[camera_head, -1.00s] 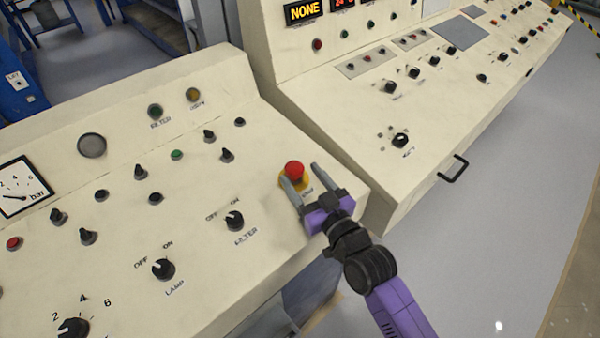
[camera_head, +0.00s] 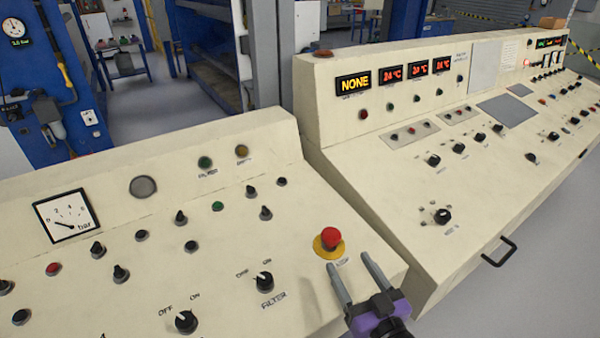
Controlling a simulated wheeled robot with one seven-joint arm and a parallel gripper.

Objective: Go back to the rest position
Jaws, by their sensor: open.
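My purple gripper (camera_head: 354,273) is at the bottom right of the near console (camera_head: 225,285), with its two grey fingers spread and nothing between them. The fingers point away from me, toward the back. A red mushroom button on a yellow base (camera_head: 330,239) is just beyond and to the left of the fingertips, apart from them. Most of my arm is below the frame's edge.
The near console carries a bar gauge (camera_head: 67,215), a FILTER knob (camera_head: 264,281) and a LAMP knob (camera_head: 186,321). A second console (camera_head: 400,215) with red displays and a black handle (camera_head: 499,252) stands at right. Grey floor (camera_head: 540,270) is free at the far right.

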